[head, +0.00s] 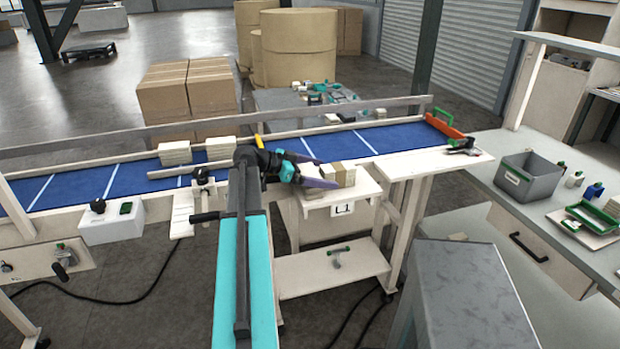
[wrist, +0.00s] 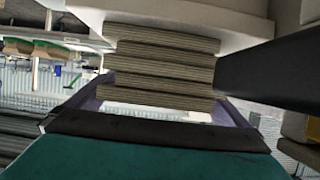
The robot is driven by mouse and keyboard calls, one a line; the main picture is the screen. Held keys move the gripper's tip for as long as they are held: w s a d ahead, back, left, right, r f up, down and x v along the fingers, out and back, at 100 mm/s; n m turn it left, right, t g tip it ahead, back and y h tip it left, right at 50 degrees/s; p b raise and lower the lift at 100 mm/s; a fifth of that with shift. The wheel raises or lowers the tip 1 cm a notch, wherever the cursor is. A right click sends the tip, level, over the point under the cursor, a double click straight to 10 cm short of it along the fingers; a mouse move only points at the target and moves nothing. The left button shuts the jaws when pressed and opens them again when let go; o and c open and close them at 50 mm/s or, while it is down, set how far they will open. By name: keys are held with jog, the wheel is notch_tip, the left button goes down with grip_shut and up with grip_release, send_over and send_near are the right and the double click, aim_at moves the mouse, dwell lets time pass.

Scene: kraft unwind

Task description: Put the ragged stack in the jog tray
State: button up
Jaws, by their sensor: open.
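My gripper (head: 328,174) is open at the small white stand beside the blue belt. Its purple fingers point right, at a group of pale and tan paper stacks (head: 344,175) on the stand. In the wrist view a grey-brown stack (wrist: 160,62) of several uneven layers lies in front of my gripper (wrist: 165,95), with its near part between the spread fingers. I cannot tell whether the fingers touch it. The ragged stack is probably this one, but the pictures do not make it certain. I cannot tell which container is the jog tray; a green-rimmed tray (head: 570,208) lies on the right bench.
The blue belt (head: 80,185) runs behind the stand, with pale stacks (head: 175,153) on its left part. An orange piece with a green handle (head: 445,127) is at its right end. A grey bin (head: 530,178) stands on the right bench. A grey block (head: 470,290) is in front.

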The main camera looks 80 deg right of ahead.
dwell(0.5)
jog(key=c, duration=1.1)
jog(key=shift+r, duration=0.1)
notch_tip(320, 180, up, 10)
jog(key=b, duration=0.3)
dwell(0.4)
